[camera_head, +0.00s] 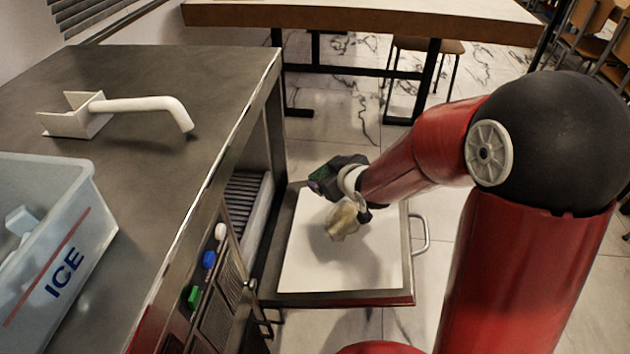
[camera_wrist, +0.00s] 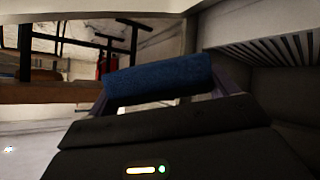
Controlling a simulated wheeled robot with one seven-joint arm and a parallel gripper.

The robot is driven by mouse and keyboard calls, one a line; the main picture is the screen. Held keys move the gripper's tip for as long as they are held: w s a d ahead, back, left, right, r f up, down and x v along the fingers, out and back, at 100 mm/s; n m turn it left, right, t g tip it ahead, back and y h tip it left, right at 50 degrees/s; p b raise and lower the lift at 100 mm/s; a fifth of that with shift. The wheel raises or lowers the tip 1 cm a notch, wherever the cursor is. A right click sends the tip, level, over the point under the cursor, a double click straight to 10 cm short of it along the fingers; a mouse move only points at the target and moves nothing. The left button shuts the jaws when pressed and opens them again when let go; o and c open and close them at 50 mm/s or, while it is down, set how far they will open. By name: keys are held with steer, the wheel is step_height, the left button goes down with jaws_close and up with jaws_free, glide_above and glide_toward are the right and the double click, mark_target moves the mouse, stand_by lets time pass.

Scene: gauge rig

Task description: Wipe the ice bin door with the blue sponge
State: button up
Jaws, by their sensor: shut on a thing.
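The ice bin door (camera_head: 300,270) is folded down flat, its pale inner panel facing up, with a metal rim and a handle on its right side. My gripper (camera_head: 345,190) is over the door's upper part in the head view. In the wrist view the blue sponge (camera_wrist: 160,78) lies across the tips of my gripper (camera_wrist: 165,92), which is shut on it. The sponge is not visible in the head view. A yellowish patch or lump (camera_head: 342,221) shows on the panel just below my gripper. I cannot tell whether the sponge touches the door.
The steel counter (camera_head: 190,75) on the left carries an ice tub (camera_head: 60,245) and a white spout (camera_head: 145,105). Coloured knobs (camera_head: 209,260) are on its front. A dark slatted opening (camera_head: 240,200) lies left of the door. A table (camera_head: 370,15) stands behind; tiled floor is open to the right.

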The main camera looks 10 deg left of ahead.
mark_target(344, 203)
steer(key=shift+f, duration=0.2)
steer(key=shift+d+f+b, duration=0.35)
steer(key=shift+f+b, duration=0.15)
steer(key=shift+f, duration=0.4)
steer(key=shift+d+f+b, duration=0.35)
steer(key=shift+f+b, duration=0.2)
steer(key=shift+f, duration=0.3)
steer(key=shift+d+f+b, duration=0.35)
steer(key=shift+f+b, duration=0.15)
steer(key=shift+f, duration=0.4)
steer(key=shift+d+f+b, duration=0.25)
steer(key=shift+f+b, duration=0.35)
steer(key=shift+f, duration=0.1)
steer(key=shift+d+f+b, duration=0.3)
steer(key=shift+f+b, duration=0.25)
steer(key=shift+f, duration=0.15)
steer(key=shift+d+f+b, duration=0.25)
steer(key=shift+f+b, duration=0.35)
steer(key=shift+f, duration=0.1)
steer(key=shift+s, duration=0.1)
